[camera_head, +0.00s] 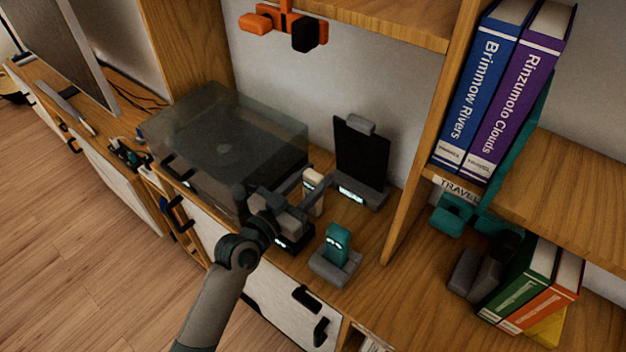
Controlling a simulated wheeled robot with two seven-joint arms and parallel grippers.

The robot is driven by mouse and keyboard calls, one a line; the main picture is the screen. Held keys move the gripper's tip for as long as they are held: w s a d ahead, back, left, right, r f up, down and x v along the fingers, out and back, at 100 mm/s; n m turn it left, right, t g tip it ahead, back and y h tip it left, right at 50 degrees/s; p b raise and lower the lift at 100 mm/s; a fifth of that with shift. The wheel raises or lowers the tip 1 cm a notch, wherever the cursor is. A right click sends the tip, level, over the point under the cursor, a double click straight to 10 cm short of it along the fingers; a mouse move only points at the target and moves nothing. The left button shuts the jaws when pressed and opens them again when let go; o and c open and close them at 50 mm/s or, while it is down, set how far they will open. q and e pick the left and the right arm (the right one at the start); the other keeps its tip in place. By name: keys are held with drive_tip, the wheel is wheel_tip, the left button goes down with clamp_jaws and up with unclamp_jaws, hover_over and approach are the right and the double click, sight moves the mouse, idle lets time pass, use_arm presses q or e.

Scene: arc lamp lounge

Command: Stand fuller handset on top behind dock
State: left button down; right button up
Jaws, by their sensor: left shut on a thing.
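My left gripper (312,184) reaches over the wooden cabinet top and is shut on a cream handset (314,199), which is upright between its fingers. A teal handset (338,238) with small lit marks stands upright in a grey dock (331,270) at the front right. A dark base with a lit display (281,241) sits to its left, partly hidden under my gripper. Behind, a black upright panel (360,150) rises from a grey base (365,192) with a lit display. Whether the cream handset touches the cabinet top is unclear. My right gripper is not in view.
A smoky clear-lidded box (225,135) stands close on the left. A wooden upright (428,150) bounds the right side. Blue and purple books (485,75) fill the shelf beyond. An orange object (285,22) hangs above. Bare wood shows right of the teal handset.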

use_arm(q)
drive_tip(key=shift+f, duration=0.1)
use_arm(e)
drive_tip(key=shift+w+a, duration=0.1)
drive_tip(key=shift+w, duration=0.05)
use_arm(q)
drive_tip(key=c, duration=1.2)
unclamp_jaws()
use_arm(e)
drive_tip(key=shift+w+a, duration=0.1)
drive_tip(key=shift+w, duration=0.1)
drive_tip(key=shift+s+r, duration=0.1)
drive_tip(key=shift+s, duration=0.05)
